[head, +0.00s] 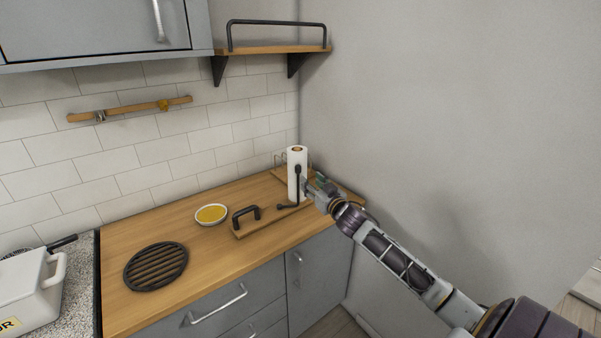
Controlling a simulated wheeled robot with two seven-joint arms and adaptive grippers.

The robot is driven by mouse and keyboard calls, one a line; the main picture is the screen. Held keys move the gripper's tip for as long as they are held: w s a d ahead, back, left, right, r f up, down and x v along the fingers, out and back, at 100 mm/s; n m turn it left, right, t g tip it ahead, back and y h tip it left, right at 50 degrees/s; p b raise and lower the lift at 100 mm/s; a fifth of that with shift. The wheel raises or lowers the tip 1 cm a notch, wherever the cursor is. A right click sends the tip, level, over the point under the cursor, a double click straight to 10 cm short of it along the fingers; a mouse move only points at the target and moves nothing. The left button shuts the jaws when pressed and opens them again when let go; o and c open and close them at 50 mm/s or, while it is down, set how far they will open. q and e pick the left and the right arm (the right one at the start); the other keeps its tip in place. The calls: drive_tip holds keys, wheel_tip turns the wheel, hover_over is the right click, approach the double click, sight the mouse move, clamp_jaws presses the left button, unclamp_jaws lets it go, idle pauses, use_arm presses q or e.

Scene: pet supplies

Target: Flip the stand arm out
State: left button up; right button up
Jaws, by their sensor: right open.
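A white paper roll (292,160) stands upright at the back right of the wooden counter. My right gripper (308,186) is open just right of the stand arm. At this size I cannot tell whether the fingers touch the arm. My left gripper is not in view.
A wooden board (262,224) with a black handle (246,214) lies before the roll. A bowl of yellow contents (211,214) and a round black trivet (156,266) are on the counter. A shelf (270,49) hangs above; a wall (440,110) closes the right side.

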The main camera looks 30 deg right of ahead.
sight(300, 171)
drive_tip(key=shift+w+d+p, duration=0.15)
drive_tip(key=shift+w+p, duration=0.05)
drive_tip(key=shift+w, duration=1.35)
drive_tip(key=shift+w+d+p, duration=0.15)
drive_tip(key=shift+w+d, duration=0.05)
drive_tip(key=shift+w, duration=1.35)
drive_tip(key=shift+w+d+p, duration=0.15)
drive_tip(key=shift+w+p, duration=0.05)
drive_tip(key=shift+w, duration=1.35)
drive_tip(key=shift+c, duration=0.4)
clamp_jaws()
